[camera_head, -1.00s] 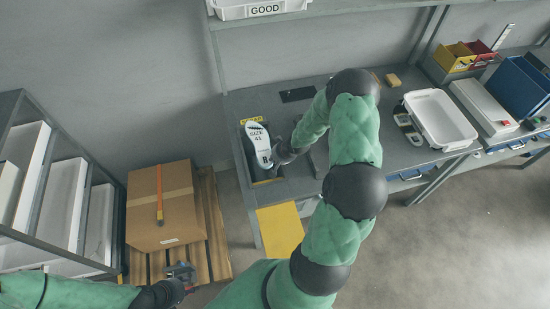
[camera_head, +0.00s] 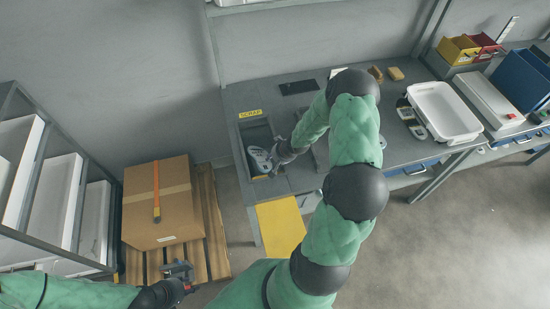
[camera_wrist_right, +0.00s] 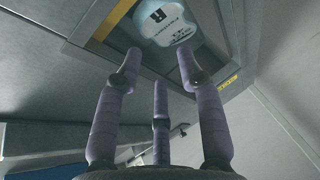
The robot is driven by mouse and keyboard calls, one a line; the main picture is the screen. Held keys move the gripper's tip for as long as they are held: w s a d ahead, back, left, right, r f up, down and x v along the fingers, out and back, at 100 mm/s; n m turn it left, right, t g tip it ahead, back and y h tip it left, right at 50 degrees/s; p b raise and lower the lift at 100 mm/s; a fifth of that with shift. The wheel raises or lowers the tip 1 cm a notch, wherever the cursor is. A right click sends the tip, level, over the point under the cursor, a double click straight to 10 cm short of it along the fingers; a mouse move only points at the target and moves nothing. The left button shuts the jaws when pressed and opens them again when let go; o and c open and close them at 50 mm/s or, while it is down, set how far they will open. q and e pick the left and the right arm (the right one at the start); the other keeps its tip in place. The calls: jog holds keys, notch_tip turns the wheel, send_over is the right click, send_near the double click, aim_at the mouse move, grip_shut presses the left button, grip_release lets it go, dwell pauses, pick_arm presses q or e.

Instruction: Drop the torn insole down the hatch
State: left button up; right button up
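The white insole (camera_head: 258,158), marked with R, is inside the dark rectangular scrap hatch (camera_head: 250,134) in the bench top, below the yellow SCRAP label (camera_head: 250,114). In the right wrist view the insole (camera_wrist_right: 172,22) lies beyond the fingertips, inside the hatch frame. No tear can be made out. My right gripper (camera_head: 276,154) is at the hatch's right edge; its fingers (camera_wrist_right: 160,62) are spread, with nothing between them. My left gripper (camera_head: 184,272) is open and empty, low at the left near the pallet.
A rack with white trays (camera_head: 60,200) is at the left. A yellow panel (camera_head: 280,226) hangs at the bench front. A white tub (camera_head: 442,112) and a dark insole pair (camera_head: 410,120) are to the right.

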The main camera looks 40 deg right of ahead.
jog(key=shift+r, duration=0.15)
jog(key=v, duration=1.1)
jog(key=shift+s+r, duration=0.25)
dwell(1.1)
